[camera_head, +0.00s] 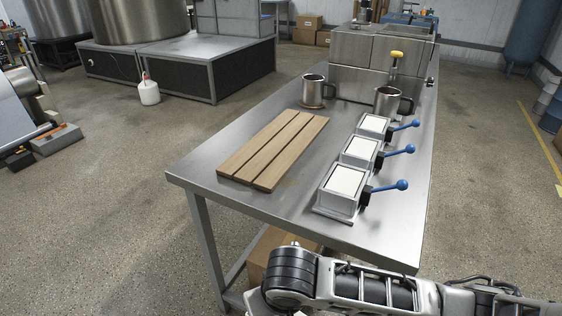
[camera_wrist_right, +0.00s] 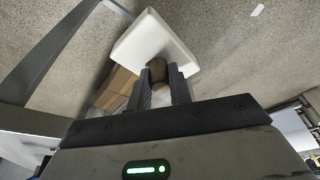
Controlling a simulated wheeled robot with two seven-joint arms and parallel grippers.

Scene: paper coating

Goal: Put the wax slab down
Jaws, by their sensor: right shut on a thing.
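A white wax slab (camera_wrist_right: 155,42) is at the fingertips of my right gripper (camera_wrist_right: 160,78) in the right wrist view. The gripper is shut on it, with the grey floor beyond. A brown rounded patch shows between the fingers; I cannot tell what it is. In the head view my right arm comes in at the bottom right, but its gripper and the slab are not visible there. My left gripper is in neither view. A slatted wooden board (camera_head: 272,150) lies on the steel table (camera_head: 215,185), with nothing on it.
Several metal moulds with white tops and blue levers, such as the nearest (camera_head: 342,188), line the table's right side. Two steel mugs (camera_head: 314,92) (camera_head: 386,102) stand behind. A steel machine (camera_head: 377,62) fills the far end. A cardboard box (camera_head: 268,252) sits beneath the table.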

